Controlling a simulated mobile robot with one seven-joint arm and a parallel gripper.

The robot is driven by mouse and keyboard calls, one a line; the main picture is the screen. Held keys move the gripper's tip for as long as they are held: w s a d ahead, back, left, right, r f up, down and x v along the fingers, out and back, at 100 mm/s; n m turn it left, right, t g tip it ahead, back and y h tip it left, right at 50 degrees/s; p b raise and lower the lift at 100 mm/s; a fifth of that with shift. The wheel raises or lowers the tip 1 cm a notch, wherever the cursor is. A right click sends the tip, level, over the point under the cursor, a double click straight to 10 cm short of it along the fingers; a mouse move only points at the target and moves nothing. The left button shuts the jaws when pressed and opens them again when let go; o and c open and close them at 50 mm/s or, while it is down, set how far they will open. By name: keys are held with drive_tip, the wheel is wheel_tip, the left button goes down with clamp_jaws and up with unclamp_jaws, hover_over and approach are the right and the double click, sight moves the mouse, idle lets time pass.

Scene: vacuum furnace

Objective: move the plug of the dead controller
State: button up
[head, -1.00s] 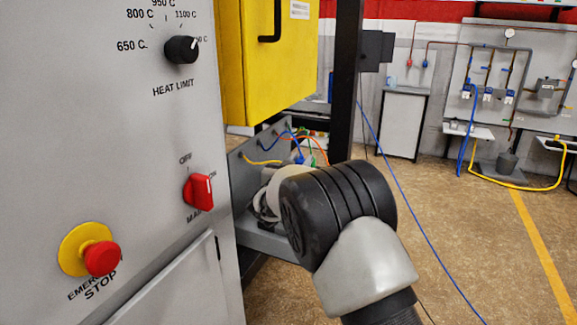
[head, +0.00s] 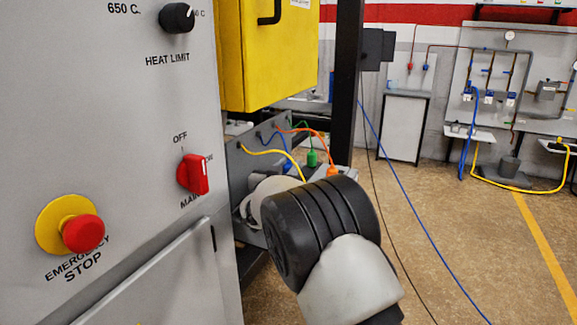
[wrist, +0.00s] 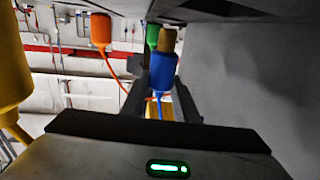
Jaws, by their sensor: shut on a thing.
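In the wrist view, the blue plug (wrist: 162,74) is between the two dark fingers of my gripper (wrist: 162,100). The gripper is shut on it. A tan tip (wrist: 168,40) shows at its upper end in the picture, and its blue cable leaves the lower end. The green plug (wrist: 153,36) is just behind it, the orange plug (wrist: 101,30) is left, and a yellow plug (wrist: 10,75) is at the left edge. In the head view, the green plug (head: 311,157) and orange plug (head: 332,170) show beyond my wrist, which hides my fingers. I cannot tell which controller is dead.
The grey furnace panel (head: 120,130) with the emergency stop (head: 83,233) and red main switch (head: 194,174) stands close at left. A yellow cabinet (head: 265,55) hangs above the plugs. A black post (head: 347,80) rises near my arm. The floor at right is mostly open.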

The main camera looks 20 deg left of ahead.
drive_tip(key=shift+f+b, duration=0.45)
drive_tip(key=shift+f, duration=0.45)
